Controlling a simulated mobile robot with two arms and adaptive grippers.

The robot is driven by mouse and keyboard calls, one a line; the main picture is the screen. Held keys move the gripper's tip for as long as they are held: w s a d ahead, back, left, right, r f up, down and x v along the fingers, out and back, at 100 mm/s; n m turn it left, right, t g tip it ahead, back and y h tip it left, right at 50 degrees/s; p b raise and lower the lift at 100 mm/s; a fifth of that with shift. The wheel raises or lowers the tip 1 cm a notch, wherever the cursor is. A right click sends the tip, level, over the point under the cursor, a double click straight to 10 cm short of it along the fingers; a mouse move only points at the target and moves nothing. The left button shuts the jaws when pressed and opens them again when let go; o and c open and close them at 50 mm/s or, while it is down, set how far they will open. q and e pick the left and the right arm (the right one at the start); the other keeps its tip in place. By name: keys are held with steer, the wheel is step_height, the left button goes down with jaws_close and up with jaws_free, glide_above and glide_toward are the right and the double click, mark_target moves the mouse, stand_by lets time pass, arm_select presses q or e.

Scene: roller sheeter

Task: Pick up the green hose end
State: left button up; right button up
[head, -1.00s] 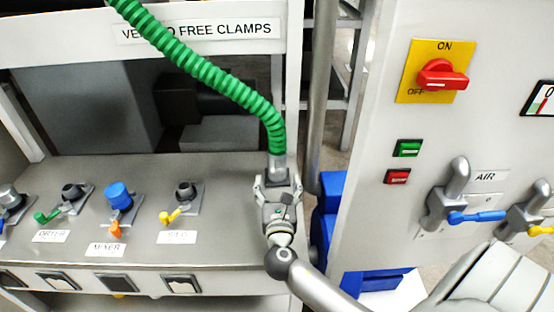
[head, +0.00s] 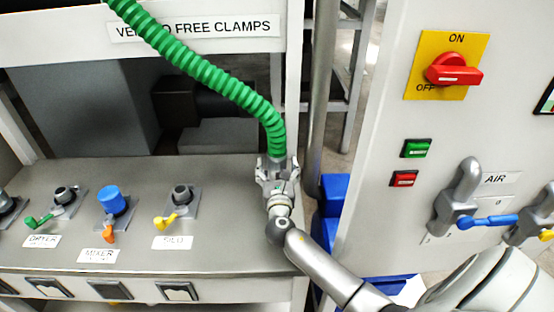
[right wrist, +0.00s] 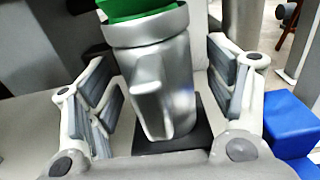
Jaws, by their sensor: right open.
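The green ribbed hose (head: 215,78) comes down from the top left in the head view. Its end is a silver metal coupling (right wrist: 150,80), large in the right wrist view, with a raised rib on its side. The coupling stands nearly upright over a dark square base (right wrist: 185,138). My right gripper (head: 274,168) is at the hose's lower end. In the right wrist view its open fingers (right wrist: 160,82) stand on both sides of the coupling, with a visible gap on each side. My left gripper is not in view.
The grey bench (head: 140,215) carries several valves labelled DRYER, MIXER and SILO, with a blue cap (head: 112,200) on one. A control panel (head: 385,225) with a red switch (head: 454,70) stands to the right. A blue object (head: 330,205) is beside a vertical pipe (head: 320,90).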

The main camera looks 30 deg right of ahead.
steer(key=shift+x, duration=0.85)
steer(key=shift+c, duration=0.2)
steer(key=shift+a, duration=0.1)
steer(key=c, duration=1.5)
steer(key=shift+o, duration=0.2)
